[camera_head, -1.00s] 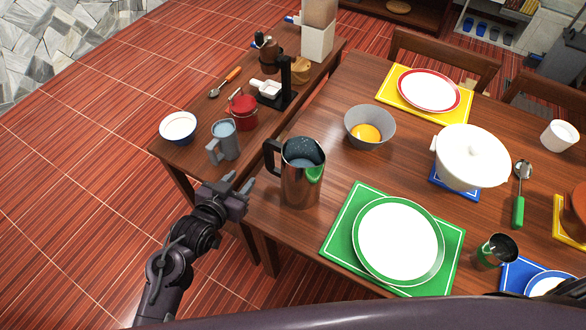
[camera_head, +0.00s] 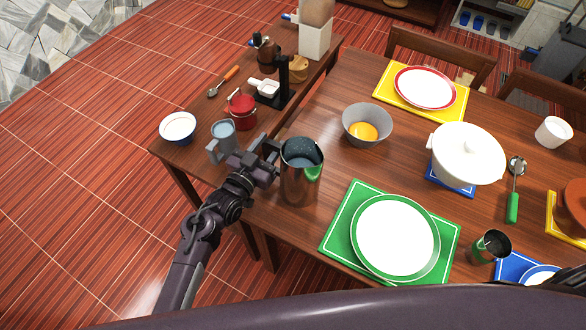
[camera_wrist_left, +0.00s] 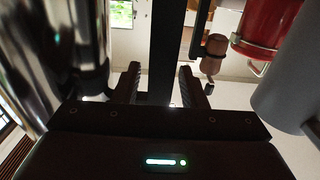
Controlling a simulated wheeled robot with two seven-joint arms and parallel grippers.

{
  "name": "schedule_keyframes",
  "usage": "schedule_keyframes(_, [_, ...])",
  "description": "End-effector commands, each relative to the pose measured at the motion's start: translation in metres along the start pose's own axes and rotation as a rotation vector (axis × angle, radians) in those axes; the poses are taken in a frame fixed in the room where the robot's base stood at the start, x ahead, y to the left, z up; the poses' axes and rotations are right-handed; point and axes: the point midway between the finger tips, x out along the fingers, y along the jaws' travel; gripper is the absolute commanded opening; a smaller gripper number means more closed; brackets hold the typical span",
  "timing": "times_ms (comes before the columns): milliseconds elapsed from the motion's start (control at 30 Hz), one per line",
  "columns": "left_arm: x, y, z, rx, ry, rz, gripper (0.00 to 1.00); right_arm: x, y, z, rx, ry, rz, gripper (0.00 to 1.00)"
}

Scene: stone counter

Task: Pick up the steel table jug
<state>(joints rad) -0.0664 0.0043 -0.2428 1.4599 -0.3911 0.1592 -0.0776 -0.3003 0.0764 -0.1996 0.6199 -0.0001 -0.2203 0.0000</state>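The steel table jug (camera_head: 301,176) stands upright near the left edge of the dining table. It is tall and shiny, with an open top and a dark handle on its left side. My left gripper (camera_head: 268,160) is at that handle side. In the left wrist view, the jug's shiny body (camera_wrist_left: 60,70) fills the left, and its dark upright handle (camera_wrist_left: 164,50) shows between my left gripper's two fingers (camera_wrist_left: 160,88). The fingers are apart, with a bright gap beside the handle. In the head view the handle is mostly hidden by the gripper. My right gripper is not in view.
A green placemat with a plate (camera_head: 393,238) lies right of the jug; a grey bowl (camera_head: 367,122) is behind it. On the side table, a grey-blue mug (camera_head: 224,138) stands close to my left gripper, with a red pot (camera_head: 241,112) and a small bowl (camera_head: 178,127) nearby.

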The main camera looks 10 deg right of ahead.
Motion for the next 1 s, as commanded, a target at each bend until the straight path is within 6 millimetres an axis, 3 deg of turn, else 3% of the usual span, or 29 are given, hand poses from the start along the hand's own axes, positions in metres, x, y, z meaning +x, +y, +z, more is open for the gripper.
schedule_keyframes(100, [0.0108,0.0,-0.0004,-0.001,0.0,0.0,0.38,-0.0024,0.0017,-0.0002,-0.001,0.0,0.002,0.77])
schedule_keyframes(367, [0.0123,-0.0001,0.0004,0.001,0.0,0.0,0.37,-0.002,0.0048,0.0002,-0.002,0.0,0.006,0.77])
schedule_keyframes(667, [0.012,-0.0002,0.0005,0.0,-0.001,0.0,0.0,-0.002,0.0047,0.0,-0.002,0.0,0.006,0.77])
schedule_keyframes(1000, [0.0119,-0.0002,0.0006,0.001,-0.001,-0.001,0.0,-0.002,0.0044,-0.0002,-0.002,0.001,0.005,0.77])
